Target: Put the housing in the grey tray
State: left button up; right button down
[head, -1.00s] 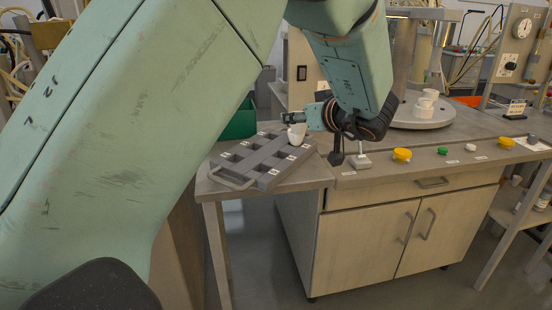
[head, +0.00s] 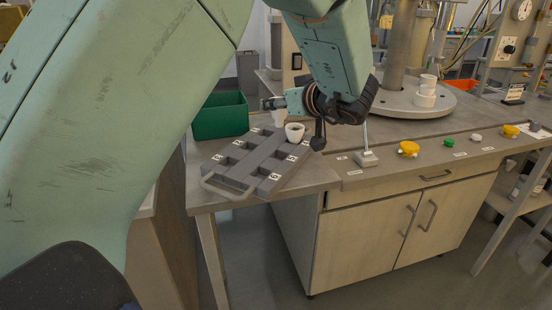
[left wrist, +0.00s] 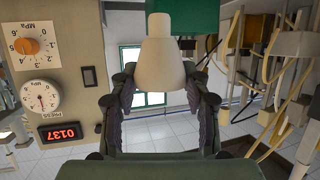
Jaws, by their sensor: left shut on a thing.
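My left gripper (head: 270,103) is shut on a white tapered housing (head: 278,117), held near the far edge of the grey tray (head: 216,188). In the left wrist view the housing (left wrist: 160,62) sits between the two fingers of the left gripper (left wrist: 160,78). A second white cup-shaped piece (head: 295,132) stands at the tray's far right end, just in front of the held one. The tray lies on the bench's left end, with several square pockets and number labels. Whether the held housing touches the tray cannot be told. My right gripper is not in view.
A green bin (head: 220,117) stands behind the tray. A small stand (head: 366,159) is right of it. White cups (head: 427,90) stack on a round metal plate (head: 415,106).

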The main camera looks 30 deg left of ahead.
pick_arm(q)
jog(key=shift+s+a+f, duration=0.1)
jog(key=shift+s+f, duration=0.05)
jog(key=shift+f, duration=0.15)
jog(key=f+b, duration=0.4)
jog(key=f, duration=0.5)
jog(key=shift+s, duration=0.2)
jog(key=shift+w+f, duration=0.2)
jog(key=shift+w, duration=0.1)
jog(key=shift+s, duration=0.25)
jog(key=o, duration=1)
jog(key=shift+w+f, duration=0.1)
jog(key=shift+w, duration=0.1)
jog(key=shift+c, duration=0.2)
jog(key=shift+s, duration=0.15)
jog(key=shift+r, duration=0.25)
